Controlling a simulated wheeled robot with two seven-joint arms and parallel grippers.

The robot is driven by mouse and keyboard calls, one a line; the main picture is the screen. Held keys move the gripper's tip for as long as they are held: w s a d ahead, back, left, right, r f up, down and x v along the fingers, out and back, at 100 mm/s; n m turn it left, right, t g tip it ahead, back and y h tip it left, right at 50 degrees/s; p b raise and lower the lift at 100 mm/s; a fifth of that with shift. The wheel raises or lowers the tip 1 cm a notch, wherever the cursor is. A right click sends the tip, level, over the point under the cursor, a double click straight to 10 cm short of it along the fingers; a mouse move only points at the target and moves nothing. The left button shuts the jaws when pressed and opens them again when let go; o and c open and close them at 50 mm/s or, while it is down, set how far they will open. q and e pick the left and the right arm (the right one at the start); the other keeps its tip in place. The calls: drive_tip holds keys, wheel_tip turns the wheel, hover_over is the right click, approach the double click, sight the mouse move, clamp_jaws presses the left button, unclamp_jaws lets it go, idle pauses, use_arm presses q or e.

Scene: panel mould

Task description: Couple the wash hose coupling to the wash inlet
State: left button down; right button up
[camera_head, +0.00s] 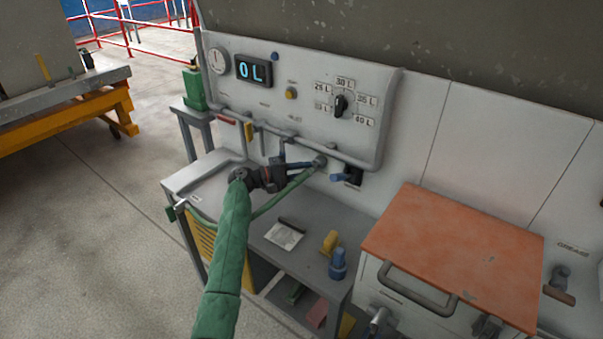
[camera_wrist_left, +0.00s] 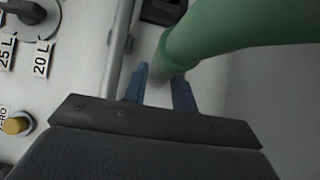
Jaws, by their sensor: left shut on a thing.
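My left gripper (camera_head: 303,170), on the green-sleeved arm, is at the lower edge of the white control panel. In the left wrist view its blue fingers (camera_wrist_left: 160,90) are shut on the end of the green hose (camera_wrist_left: 215,35). The hose (camera_head: 268,207) loops from the left of the bench up to the fingers in the head view. The wash hose coupling is mostly hidden at the fingers. A round grey fitting (camera_head: 320,161) shows right at the fingertips; I cannot tell whether it is the wash inlet or whether the coupling touches it. My right gripper is not in view.
The panel (camera_head: 300,105) carries a display reading 0 L (camera_head: 254,70) and a dial (camera_head: 341,105). A black socket with a blue lever (camera_head: 345,178) is right of the fitting. A grey bench (camera_head: 262,240) is below, and an orange-topped cabinet (camera_head: 455,250) stands at right.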

use_arm(q)
drive_tip(key=shift+w+d+b, duration=0.35)
drive_tip(key=shift+w+b, duration=0.05)
drive_tip(key=shift+w, duration=0.05)
drive_tip(key=c, duration=1.1)
unclamp_jaws()
drive_tip(key=shift+o, duration=0.2)
drive_tip(key=b+v, duration=0.3)
drive_tip(key=v, duration=0.4)
drive_tip(key=shift+a, duration=0.35)
drive_tip(key=shift+s, duration=0.1)
